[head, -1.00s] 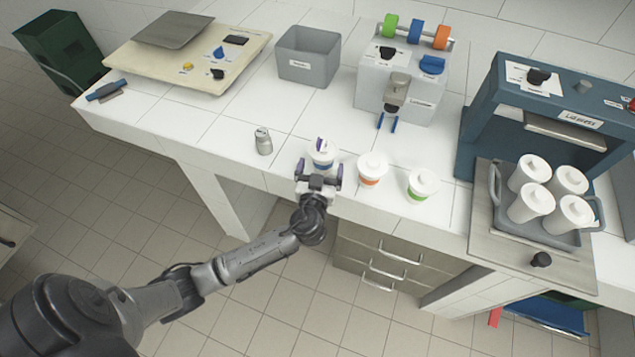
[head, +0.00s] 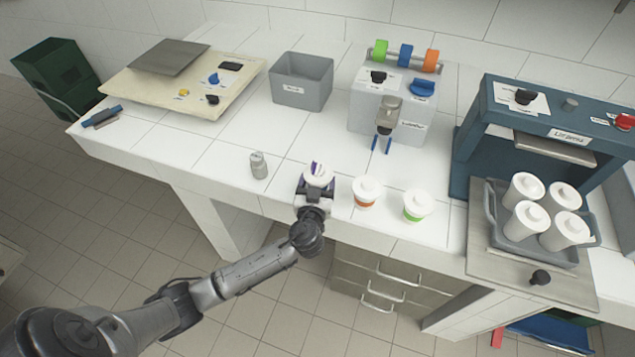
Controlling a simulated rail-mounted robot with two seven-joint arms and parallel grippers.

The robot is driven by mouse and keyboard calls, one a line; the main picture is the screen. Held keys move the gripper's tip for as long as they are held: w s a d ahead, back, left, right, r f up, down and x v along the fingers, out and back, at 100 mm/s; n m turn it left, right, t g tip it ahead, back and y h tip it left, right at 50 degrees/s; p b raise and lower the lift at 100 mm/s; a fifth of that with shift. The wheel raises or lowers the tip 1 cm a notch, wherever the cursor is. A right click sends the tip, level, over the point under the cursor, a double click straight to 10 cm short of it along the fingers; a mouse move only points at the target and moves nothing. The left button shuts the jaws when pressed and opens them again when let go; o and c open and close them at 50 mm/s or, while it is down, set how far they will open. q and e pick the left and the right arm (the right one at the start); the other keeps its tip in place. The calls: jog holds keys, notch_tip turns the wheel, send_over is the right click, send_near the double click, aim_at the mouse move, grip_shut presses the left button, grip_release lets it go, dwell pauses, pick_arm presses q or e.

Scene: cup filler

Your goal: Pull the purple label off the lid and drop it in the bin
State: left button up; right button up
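The purple label (head: 316,168) is on the white lid (head: 322,181) of the leftmost cup at the counter's front edge. My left gripper (head: 315,186) is at this cup from the front, with a finger on each side just below the lid. The gripper hides the cup's body. I cannot tell whether the fingers touch the cup. My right gripper is out of view. A grey open box (head: 302,92) with a small unreadable label stands at the back of the counter. A dark green bin (head: 58,75) stands on the floor at far left.
Lidded cups with an orange band (head: 366,192) and a green band (head: 417,206) stand to the right. A small grey canister (head: 259,166) stands to the left. A dispenser (head: 390,110) and a blue machine (head: 470,140) stand behind. The counter before the grey box is clear.

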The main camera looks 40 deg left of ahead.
pick_arm(q)
jog(key=c, duration=0.5)
jog(key=o, duration=1)
jog(key=shift+s+d, duration=0.1)
jog(key=v, duration=1.3)
jog(key=shift+s+d, duration=0.15)
jog(key=shift+s, duration=0.15)
